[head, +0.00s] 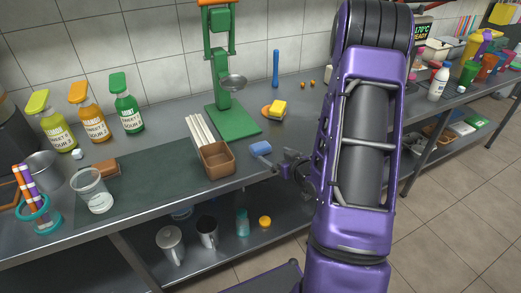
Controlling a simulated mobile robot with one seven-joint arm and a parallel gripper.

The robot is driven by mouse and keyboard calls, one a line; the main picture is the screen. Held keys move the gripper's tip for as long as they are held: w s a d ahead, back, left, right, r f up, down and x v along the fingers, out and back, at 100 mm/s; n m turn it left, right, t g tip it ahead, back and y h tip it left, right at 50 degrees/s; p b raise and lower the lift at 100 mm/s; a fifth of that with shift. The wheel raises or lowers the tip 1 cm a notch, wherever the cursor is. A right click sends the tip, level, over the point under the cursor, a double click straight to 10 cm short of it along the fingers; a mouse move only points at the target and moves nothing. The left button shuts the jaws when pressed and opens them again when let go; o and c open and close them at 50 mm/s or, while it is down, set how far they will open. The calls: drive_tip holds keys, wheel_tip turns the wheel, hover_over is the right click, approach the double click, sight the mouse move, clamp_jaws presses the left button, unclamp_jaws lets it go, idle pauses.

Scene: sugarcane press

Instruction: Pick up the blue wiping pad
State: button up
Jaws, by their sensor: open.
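The blue wiping pad (260,149) lies near the front edge of the steel counter, to the right of the brown box. My gripper (284,162) is just to the right of the pad, low over the counter's front edge, with its fingers pointing left toward it. The gripper is open. It is small in the view, and I cannot tell whether a finger touches the pad. My purple arm hides the counter to the right of the gripper.
A brown box (216,161) with pale sticks stands left of the pad. Cups, a teal bottle (242,222) and a yellow item sit on the shelf below.

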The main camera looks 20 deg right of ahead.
sight(263, 149)
drive_tip(key=x, duration=1)
drive_tip(key=shift+r, duration=0.1)
drive_tip(key=c, duration=1.1)
